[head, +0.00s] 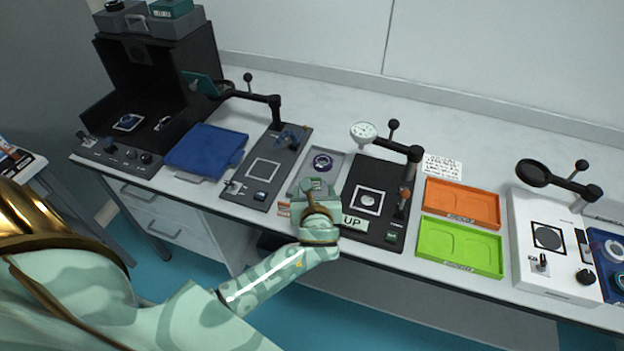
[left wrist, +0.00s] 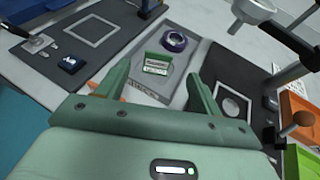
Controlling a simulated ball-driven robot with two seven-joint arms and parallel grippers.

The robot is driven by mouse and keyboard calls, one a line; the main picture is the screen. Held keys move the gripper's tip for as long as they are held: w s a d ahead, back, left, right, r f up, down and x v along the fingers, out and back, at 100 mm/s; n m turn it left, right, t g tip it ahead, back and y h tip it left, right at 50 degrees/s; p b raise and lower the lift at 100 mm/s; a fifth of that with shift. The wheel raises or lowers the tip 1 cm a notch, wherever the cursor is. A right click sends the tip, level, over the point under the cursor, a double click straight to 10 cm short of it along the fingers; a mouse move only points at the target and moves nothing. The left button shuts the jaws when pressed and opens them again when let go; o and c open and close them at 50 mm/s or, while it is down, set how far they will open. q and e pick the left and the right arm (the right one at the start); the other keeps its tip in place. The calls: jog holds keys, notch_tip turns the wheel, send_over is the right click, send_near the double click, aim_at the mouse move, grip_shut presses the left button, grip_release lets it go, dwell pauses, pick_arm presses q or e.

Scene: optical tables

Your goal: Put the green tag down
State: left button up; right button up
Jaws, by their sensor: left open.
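The green tag (left wrist: 157,64) has a pale printed label and shows between my left fingers in the wrist view. It appears to rest on the grey tray (left wrist: 146,88), just in front of a dark ring-shaped part (left wrist: 174,42). My left gripper (left wrist: 157,76) is open, one finger on each side of the tag with gaps visible. In the head view my left gripper (head: 315,188) is over the front of the grey tray (head: 301,184) and makes the tag hard to make out. My right gripper is not in view.
Left of the tray is a dark panel (head: 242,196) with a square outline. To the right is a black panel (head: 360,232) with a magnifier arm (head: 400,148). Orange (head: 482,219) and lime (head: 445,262) trays lie farther right. The table behind is mostly clear.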

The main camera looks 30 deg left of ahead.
pick_arm(q)
jog(key=v, duration=0.4)
jog(key=shift+s+d+p, duration=0.2)
jog(key=shift+s+p, duration=0.05)
jog(key=shift+p, duration=0.15)
jog(key=s+a+r+n+g+h, duration=0.2)
jog(key=s+n, duration=0.7)
jog(key=n, duration=0.1)
jog(key=s+a+r+n+g+h, duration=0.1)
jog(key=s+a+r+n+g, duration=0.1)
jog(key=s+n, duration=0.8)
jog(key=s+d+f+n+g+h, duration=0.1)
jog(key=s+d+f+g+h, duration=0.15)
jog(key=f, duration=0.95)
jog(key=s+d+f+n+g+h, duration=0.1)
jog(key=s+d+f, duration=0.15)
jog(key=f, duration=1.05)
jog(key=s+f+n+g+h, duration=0.1)
jog(key=s+f+n+g, duration=0.1)
jog(key=s+f, duration=1.3)
jog(key=s, duration=0.3)
jog(key=shift+f+n, duration=0.2)
jog(key=shift+n, duration=0.2)
